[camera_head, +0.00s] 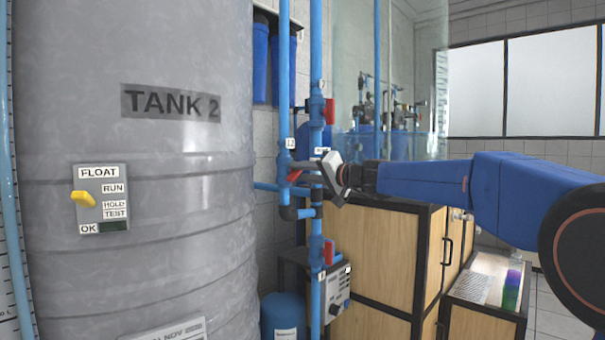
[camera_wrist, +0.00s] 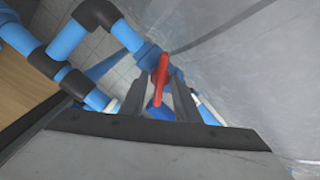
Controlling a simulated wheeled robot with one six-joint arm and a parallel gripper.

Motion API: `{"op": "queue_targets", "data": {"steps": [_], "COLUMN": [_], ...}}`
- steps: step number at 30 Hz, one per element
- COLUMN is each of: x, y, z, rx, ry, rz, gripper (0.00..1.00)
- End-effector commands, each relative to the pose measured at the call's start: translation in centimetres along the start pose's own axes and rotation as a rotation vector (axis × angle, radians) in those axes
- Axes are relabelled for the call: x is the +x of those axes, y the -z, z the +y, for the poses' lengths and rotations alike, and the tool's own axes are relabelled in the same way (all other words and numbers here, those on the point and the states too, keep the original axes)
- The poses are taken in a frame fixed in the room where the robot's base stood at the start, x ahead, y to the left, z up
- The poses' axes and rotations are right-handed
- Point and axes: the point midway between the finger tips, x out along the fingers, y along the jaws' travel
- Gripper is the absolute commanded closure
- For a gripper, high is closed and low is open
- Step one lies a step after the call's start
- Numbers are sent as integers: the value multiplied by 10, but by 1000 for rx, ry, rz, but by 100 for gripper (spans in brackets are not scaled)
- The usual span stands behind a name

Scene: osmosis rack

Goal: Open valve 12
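A red valve handle (camera_head: 294,176) sits on the left of two vertical blue pipes beside the grey tank. A small white label (camera_head: 290,143) just above it seems to read 12. My gripper (camera_head: 306,172) reaches in from the right at this handle, passing in front of the right pipe. In the wrist view, the red handle (camera_wrist: 161,70) stands between the two fingertips of my gripper (camera_wrist: 160,88). The fingers look apart, with a narrow gap on each side of the handle. The valve body is partly hidden by the gripper.
The tank (camera_head: 150,250), marked TANK 2, stands close on the left. Other red handles sit on the right pipe, one above (camera_head: 330,111) and one below (camera_head: 328,253). A wooden cabinet (camera_head: 385,255) stands below my arm. A control box (camera_head: 337,290) is low by the pipes.

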Motion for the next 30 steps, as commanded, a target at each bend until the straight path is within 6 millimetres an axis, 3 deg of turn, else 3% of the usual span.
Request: {"op": "queue_targets", "data": {"steps": [5,9,20,30], "x": [0,0,0,0], "y": [0,0,0,0], "z": [0,0,0,0], "rx": [0,0,-29,-235], "ry": [0,0,0,-1], "rz": [0,0,0,0], "gripper": [71,100,100,100]}}
